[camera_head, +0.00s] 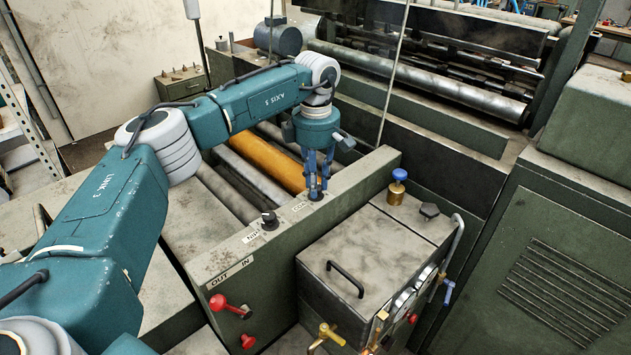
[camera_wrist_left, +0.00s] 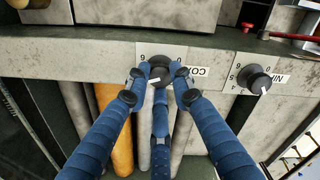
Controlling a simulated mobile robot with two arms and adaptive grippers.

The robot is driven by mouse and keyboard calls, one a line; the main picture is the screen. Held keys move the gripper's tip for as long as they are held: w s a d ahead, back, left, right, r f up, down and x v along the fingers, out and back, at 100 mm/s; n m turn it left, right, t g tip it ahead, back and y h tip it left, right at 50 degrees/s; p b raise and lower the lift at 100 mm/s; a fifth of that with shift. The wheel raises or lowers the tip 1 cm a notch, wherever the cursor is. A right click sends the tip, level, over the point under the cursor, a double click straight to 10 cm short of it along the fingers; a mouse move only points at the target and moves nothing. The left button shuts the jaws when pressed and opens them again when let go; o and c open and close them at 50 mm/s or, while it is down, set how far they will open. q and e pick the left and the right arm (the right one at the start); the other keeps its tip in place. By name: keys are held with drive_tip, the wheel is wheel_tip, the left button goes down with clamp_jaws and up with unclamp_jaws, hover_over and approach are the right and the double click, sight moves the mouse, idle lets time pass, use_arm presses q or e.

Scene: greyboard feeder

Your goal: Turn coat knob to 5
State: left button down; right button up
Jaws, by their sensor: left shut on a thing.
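The coat knob (camera_wrist_left: 157,76) is a dark round knob with a white pointer mark, on a pale plate with numbers and a partly hidden label starting "CO". In the wrist view my left gripper (camera_wrist_left: 160,74) has its blue fingers around the knob, shut on it. In the head view the left gripper (camera_head: 315,192) reaches down onto the top of the green panel (camera_head: 330,187), and its fingers mostly hide the knob. The exact number at the pointer cannot be read. My right gripper is in neither view.
A second black knob (camera_head: 269,220) stands nearby on the same panel; it also shows in the wrist view (camera_wrist_left: 255,79). A grey box with a handle (camera_head: 345,279) and a blue-capped brass valve (camera_head: 397,188) stand to the right.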

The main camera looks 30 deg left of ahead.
use_arm(q)
drive_tip(key=shift+w+r+m, duration=0.2)
drive_tip(key=shift+r+m, duration=0.1)
drive_tip(key=shift+m, duration=0.6)
drive_tip(key=c, duration=1.6)
unclamp_jaws()
drive_tip(key=shift+c, duration=0.2)
drive_tip(key=shift+o, duration=0.6)
drive_tip(key=shift+s+d+f, duration=0.1)
wheel_tip(320, 180, up, 12)
